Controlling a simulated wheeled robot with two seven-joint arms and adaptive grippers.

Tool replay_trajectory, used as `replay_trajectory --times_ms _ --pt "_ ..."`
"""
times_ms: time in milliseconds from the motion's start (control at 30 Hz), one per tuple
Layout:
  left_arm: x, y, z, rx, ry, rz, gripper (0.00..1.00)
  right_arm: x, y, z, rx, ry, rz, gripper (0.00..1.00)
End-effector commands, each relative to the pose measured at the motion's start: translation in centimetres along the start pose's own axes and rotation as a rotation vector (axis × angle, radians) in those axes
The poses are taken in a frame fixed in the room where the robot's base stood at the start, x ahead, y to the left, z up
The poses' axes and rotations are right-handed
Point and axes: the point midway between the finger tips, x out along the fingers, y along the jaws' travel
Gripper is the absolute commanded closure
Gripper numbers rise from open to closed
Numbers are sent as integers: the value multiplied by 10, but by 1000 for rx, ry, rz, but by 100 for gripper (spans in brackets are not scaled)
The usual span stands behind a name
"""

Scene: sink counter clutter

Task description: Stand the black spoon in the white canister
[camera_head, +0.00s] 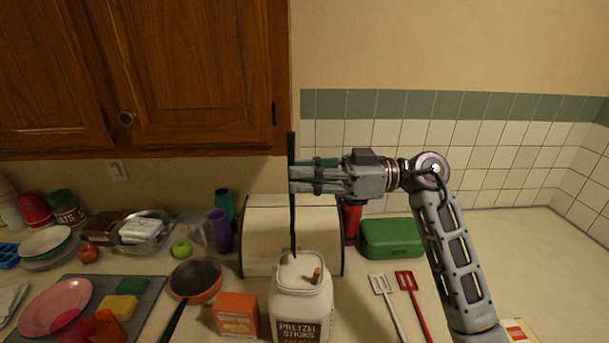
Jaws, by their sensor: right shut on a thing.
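The black spoon (292,226) is held upright, long and thin, by my right gripper (292,180). The gripper comes in from the right and is shut on the spoon's upper part. The white canister (287,306), labelled pretzel sticks, stands on the counter below the gripper. The spoon's lower end meets the back left of the canister's top in the picture. I cannot tell whether it is inside, touching or behind the rim. A short brown stub (317,275) shows at the canister's top. My left gripper is not in view.
An orange box (236,315) and a pan (195,279) stand left of the canister. A cream bread box (262,232) is behind it. A green box (391,238), white spatula (386,297) and red spatula (411,294) are to the right.

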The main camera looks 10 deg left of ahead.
Motion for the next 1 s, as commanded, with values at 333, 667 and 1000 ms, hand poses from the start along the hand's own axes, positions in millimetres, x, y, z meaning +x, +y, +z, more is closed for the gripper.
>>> replay_trajectory --times_ms 333,667,1000 --pt "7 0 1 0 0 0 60 0 0 18 2 -1 0 100" --pt "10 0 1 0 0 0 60 0 0 33 2 0 0 100" --pt "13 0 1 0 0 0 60 0 0 50 2 -1 0 100"
